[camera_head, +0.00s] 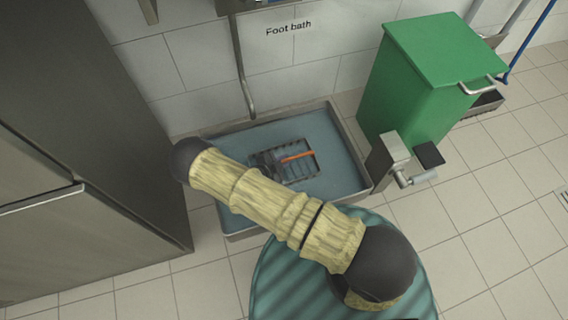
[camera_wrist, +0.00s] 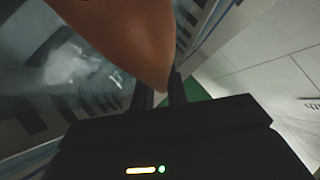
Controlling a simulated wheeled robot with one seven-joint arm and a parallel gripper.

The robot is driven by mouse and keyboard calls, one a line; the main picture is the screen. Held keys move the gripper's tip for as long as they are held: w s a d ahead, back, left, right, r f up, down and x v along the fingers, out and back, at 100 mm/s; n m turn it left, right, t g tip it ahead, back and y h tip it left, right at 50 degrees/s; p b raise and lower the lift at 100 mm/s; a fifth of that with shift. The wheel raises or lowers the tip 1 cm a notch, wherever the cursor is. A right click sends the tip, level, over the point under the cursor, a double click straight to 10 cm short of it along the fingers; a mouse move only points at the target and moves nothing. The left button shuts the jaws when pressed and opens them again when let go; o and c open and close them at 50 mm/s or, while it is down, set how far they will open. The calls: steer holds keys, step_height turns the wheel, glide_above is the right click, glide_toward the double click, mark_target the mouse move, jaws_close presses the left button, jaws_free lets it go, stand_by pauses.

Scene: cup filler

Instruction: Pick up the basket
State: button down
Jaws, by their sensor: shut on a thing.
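The basket (camera_head: 300,172) is a grey slotted tray with an orange handle (camera_head: 299,156). In the head view it shows within the foot bath (camera_head: 345,150), a metal-rimmed basin with a blue-grey surface. I cannot tell whether the basket touches the bottom. My gripper (camera_head: 276,164) is at the basket's left side by the handle, partly hidden by my arm. In the wrist view my gripper (camera_wrist: 162,92) is shut on the basket's handle (camera_wrist: 125,30), which looms large and orange-brown. Slotted basket walls (camera_wrist: 85,98) show behind it.
A green lidded bin (camera_head: 425,80) stands right of the bath, with a metal fixture (camera_head: 395,150) at the bath's right edge. A tall dark cabinet (camera_head: 80,120) is close on the left. A pipe (camera_head: 241,70) runs down the tiled wall behind.

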mark_target(283, 160)
step_height(283, 160, up, 10)
steer(key=p, duration=0.6)
steer(key=shift+p, duration=0.3)
